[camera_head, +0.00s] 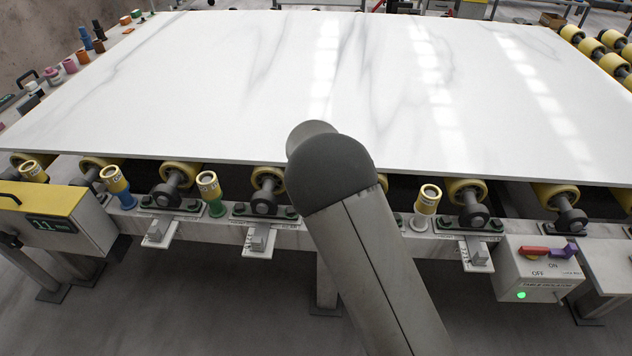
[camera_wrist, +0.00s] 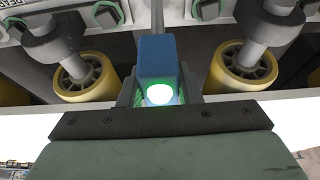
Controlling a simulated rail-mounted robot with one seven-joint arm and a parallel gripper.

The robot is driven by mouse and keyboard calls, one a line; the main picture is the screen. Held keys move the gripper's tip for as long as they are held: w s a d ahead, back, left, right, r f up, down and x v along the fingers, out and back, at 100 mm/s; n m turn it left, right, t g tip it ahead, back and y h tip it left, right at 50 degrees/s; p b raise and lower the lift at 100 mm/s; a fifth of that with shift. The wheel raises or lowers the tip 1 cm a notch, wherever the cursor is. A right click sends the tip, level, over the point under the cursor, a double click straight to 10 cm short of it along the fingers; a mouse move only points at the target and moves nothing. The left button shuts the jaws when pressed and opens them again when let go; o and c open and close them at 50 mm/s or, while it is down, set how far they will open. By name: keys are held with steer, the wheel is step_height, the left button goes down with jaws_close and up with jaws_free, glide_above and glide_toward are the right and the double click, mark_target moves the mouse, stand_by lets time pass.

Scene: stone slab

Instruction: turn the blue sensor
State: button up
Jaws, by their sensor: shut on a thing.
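The blue sensor (camera_wrist: 157,58) shows in the wrist view as an upright blue block with a bright, white-green glowing round face at its lower end. My gripper (camera_wrist: 159,88) is shut on it, with one finger on each side. Green light falls on the inner sides of the fingers. In the head view my arm hides both the gripper and the sensor, so the sensor's mount cannot be seen there.
A white marble slab (camera_head: 230,90) lies on yellow rollers (camera_head: 181,173). Along the front rail stand yellow-topped posts, one with a blue base (camera_head: 124,198). A switch box (camera_head: 537,270) stands at right, a display box (camera_head: 60,222) at left.

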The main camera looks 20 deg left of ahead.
steer(key=o, duration=1)
steer(key=b+v, duration=0.1)
steer(key=v, duration=1.6)
steer(key=shift+s+r, duration=0.15)
steer(key=shift+s, duration=0.05)
